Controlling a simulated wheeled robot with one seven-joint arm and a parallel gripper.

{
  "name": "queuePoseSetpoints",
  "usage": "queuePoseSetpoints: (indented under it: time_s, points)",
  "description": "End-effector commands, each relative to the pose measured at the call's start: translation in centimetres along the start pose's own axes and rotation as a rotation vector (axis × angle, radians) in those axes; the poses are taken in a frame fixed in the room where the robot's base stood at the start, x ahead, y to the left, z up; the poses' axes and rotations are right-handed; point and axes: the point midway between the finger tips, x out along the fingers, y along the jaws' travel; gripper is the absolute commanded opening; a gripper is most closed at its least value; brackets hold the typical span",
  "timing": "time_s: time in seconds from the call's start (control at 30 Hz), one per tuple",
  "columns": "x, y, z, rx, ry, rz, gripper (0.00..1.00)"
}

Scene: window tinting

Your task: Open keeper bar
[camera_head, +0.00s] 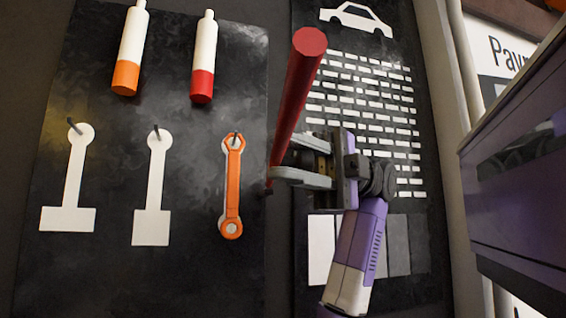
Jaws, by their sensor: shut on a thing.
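A red round bar (301,85), which I take to be the keeper bar, stands upright and slightly tilted, its flat end toward the top. My gripper (285,172) is at the bar's lower part, with its fingers shut on it. The bar's lower end is partly hidden by the fingers. My purple and white arm reaches up from the bottom. What the bar is attached to cannot be told from this view.
Behind is a dark board (110,270) with an orange tool (232,190) on a hook, white tool outlines and bottle shapes. A second panel (405,20) carries a car picture and white dashes. A purple cabinet (520,170) stands close on the right.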

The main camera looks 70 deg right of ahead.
Motion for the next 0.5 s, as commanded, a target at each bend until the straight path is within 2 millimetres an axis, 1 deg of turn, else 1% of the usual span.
queuePoseSetpoints:
  time_s: [0.47, 0.5]
  points:
    - [-0.04, -0.15, -0.02, 0.002, 0.011, -0.003, 0.0]
    - [-0.04, -0.15, -0.02, 0.002, 0.01, -0.003, 0.3]
